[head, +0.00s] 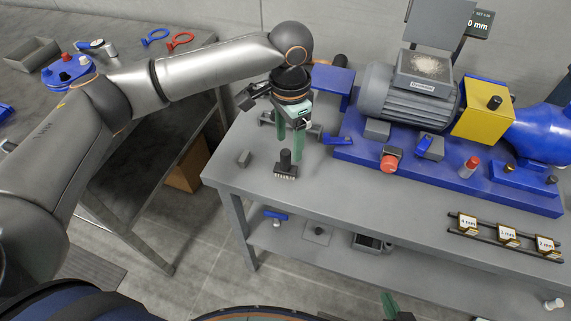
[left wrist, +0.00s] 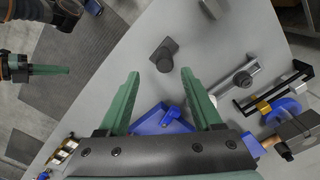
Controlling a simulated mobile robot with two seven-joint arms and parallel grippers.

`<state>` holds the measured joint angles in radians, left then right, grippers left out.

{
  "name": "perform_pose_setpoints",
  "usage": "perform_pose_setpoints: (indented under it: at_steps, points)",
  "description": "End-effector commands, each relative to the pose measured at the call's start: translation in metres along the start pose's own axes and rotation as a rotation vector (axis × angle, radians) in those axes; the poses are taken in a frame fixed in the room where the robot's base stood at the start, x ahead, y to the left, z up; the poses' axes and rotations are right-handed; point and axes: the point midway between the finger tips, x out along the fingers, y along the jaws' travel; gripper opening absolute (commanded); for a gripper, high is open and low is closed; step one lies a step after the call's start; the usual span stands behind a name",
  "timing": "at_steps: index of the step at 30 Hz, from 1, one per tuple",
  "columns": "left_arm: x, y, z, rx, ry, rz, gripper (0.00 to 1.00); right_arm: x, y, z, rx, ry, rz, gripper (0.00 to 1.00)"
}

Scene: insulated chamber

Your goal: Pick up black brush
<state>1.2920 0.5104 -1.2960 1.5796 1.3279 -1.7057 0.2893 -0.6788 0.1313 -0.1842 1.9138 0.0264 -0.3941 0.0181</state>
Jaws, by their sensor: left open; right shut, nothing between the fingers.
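The black brush (head: 286,168) stands upright on the grey workbench (head: 232,178), near its left end, handle up and pale bristles down. In the left wrist view the brush (left wrist: 164,54) shows from above, just beyond the fingertips and roughly midway between them. My left gripper (head: 289,148) is open, with its green fingers pointing down just above and behind the brush. Nothing is between its fingers. My right gripper (head: 389,305) is low at the bottom edge of the head view, mostly cut off. Its green fingers are together and empty in the left wrist view (left wrist: 48,70).
A small grey block (head: 244,158) lies left of the brush. A blue part (head: 335,138) and a motor (head: 410,92) on a blue base (head: 450,180) stand to the right. Labelled gauges (head: 507,233) sit near the front edge. The bench in front of the brush is clear.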

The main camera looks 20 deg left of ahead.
Motion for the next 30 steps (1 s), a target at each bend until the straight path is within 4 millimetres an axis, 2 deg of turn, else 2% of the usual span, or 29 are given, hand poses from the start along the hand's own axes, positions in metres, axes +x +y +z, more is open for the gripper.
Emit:
perform_pose_setpoints:
  at_steps: [8, 15, 19, 25, 30]
  points:
    - [0.024, -0.002, 0.002, 0.001, -0.002, 0.000, 0.66, -0.001, 0.000, -0.001, 0.000, 0.000, 0.000, 0.00]
    - [0.059, -0.007, 0.005, 0.001, -0.001, 0.000, 0.66, -0.001, 0.000, -0.002, 0.000, 0.001, 0.000, 0.00]
    - [0.066, -0.007, 0.004, 0.003, 0.001, -0.001, 0.66, -0.001, 0.000, -0.002, 0.000, 0.001, 0.000, 0.00]
    - [0.066, -0.007, 0.004, 0.003, 0.001, -0.001, 0.66, -0.001, 0.000, -0.002, 0.000, 0.001, 0.000, 0.00]
    - [0.066, -0.007, 0.004, 0.003, 0.001, -0.001, 0.47, -0.001, 0.000, -0.002, 0.000, 0.001, 0.000, 0.00]
